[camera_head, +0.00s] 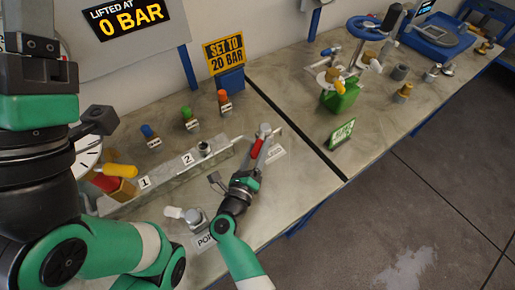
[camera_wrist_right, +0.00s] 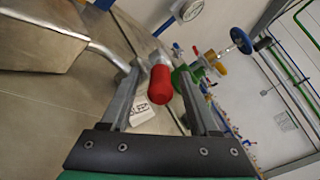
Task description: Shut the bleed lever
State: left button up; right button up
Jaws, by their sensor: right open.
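The bleed lever has a red handle (camera_head: 256,148) on a grey metal fitting (camera_head: 264,129) at the end of the pipe manifold. My right gripper (camera_head: 260,156) is open, its fingers reaching along the lever from the near side. In the right wrist view the red handle (camera_wrist_right: 160,85) lies between the two spread fingers, its rounded end towards the camera. Neither finger is clearly touching it. A white label (camera_wrist_right: 142,110) lies beside it, partly hidden.
A white-tipped valve (camera_head: 190,216) stands left of my right wrist. Blue, green and orange knobs (camera_head: 190,118) stand behind the manifold. A yellow handle (camera_head: 119,170) is near my left arm.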

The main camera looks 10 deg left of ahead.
aim_at(253, 157)
jog(key=shift+s+r, duration=0.1)
jog(key=shift+s, duration=0.1)
jog(key=s, duration=0.1)
jog(key=p, duration=0.1)
jog(key=s+p, duration=0.1)
jog(key=shift+s+a+r, duration=0.25)
jog(key=shift+s+a, duration=0.05)
jog(key=shift+s, duration=0.05)
jog(key=s+p, duration=0.1)
jog(key=s, duration=0.1)
jog(key=s+a+p, duration=0.1)
jog(key=s, duration=0.5)
jog(key=shift+s+a+f+p, duration=0.15)
jog(key=shift+f+p, duration=0.2)
jog(key=shift+p, duration=0.05)
